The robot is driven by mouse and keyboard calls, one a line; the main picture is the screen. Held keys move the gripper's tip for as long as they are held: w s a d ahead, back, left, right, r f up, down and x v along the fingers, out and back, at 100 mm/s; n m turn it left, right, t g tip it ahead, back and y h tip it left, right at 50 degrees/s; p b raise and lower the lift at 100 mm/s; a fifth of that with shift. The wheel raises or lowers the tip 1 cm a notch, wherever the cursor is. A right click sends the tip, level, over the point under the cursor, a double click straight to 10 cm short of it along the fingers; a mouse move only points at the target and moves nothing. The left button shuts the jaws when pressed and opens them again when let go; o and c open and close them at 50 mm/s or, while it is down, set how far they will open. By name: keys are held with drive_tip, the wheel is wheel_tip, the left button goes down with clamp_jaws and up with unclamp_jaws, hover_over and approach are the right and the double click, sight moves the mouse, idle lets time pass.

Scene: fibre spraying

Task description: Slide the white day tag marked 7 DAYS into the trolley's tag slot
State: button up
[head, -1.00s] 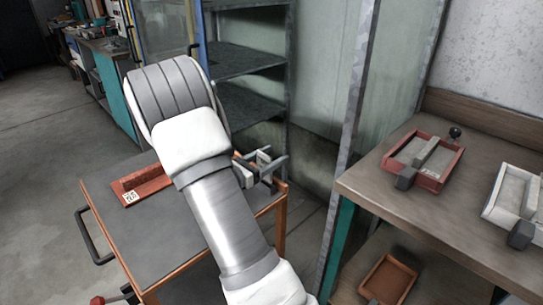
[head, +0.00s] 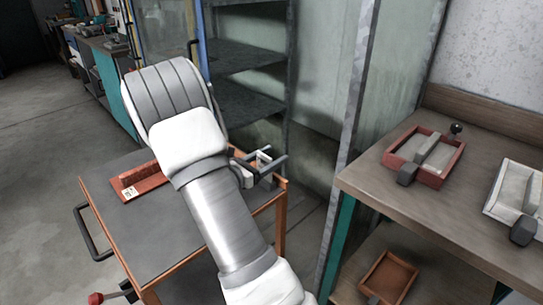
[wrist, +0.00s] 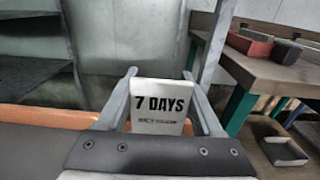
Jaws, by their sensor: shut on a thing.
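The white day tag (wrist: 157,107) fills the middle of the wrist view, its black "7 DAYS" print upright and readable. My gripper (wrist: 160,76) is shut on it, with one grey finger along each side. In the head view my gripper (head: 262,170) is over the right back corner of the trolley (head: 185,235), which has a dark grey top and an orange frame. The tag shows there only as a small white piece. My wrist hides part of the trolley top. I cannot make out the tag slot in either view.
A red piece with a printed label (head: 140,180) lies on the trolley's left side. A workbench (head: 395,190) at right carries a red tray (head: 446,172) and a white tray (head: 497,210). An orange tray (head: 389,277) is below. Metal shelving (head: 245,58) stands behind.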

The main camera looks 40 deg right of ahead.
drive_tip(key=shift+f+b, duration=0.6)
drive_tip(key=shift+f, duration=0.4)
drive_tip(key=o, duration=1.4)
drive_tip(key=a+p, duration=0.1)
drive_tip(key=a, duration=0.4)
drive_tip(key=s+a+p, duration=0.1)
drive_tip(key=a, duration=0.5)
drive_tip(key=a+p, duration=0.1)
drive_tip(key=a, duration=0.5)
drive_tip(key=shift+s+a, duration=0.2)
